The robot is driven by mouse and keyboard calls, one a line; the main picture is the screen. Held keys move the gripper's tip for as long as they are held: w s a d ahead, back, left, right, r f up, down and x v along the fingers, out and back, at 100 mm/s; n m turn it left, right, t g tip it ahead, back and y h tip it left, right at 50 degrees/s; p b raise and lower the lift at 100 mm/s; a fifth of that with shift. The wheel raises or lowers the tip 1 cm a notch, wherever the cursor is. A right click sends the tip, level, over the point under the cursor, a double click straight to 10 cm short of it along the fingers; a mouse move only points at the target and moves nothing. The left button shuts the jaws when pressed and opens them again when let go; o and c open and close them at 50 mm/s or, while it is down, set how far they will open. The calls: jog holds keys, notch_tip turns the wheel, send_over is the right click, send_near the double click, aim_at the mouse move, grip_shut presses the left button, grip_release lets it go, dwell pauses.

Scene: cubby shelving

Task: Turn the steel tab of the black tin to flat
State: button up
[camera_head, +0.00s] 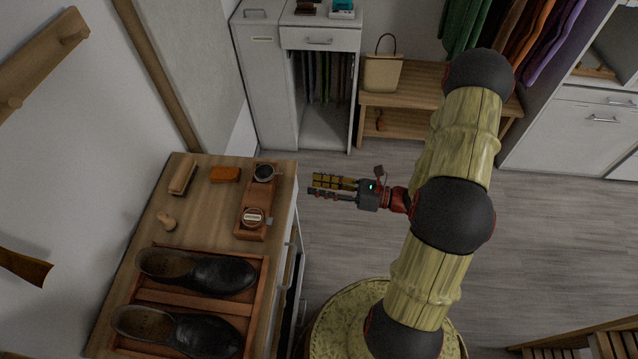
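Two round tins sit in a narrow reddish-brown wooden tray (250,234) on the wooden cabinet top. The far tin (264,172) has a dark, nearly black top with a pale rim. The near tin (253,217) has a dark brownish rim and a pale label. A small grey tab (270,221) shows at the near tin's right side; its exact angle is too small to tell. No tab is clear on the far tin. My gripper (312,185) is right of the cabinet, apart from both tins, its fingers pointing left. I see nothing held, but the finger gap is unclear.
The cabinet top also holds a brush (182,177), an orange block (225,174), a small wooden knob-like item (166,221) and black shoes (196,270) in a wooden rack. Bare floor (340,240) lies right of the cabinet. A bench (415,80) with a bag stands behind.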

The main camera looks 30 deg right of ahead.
jog(key=v, duration=1)
jog(key=shift+r, duration=0.1)
jog(key=c, duration=0.3)
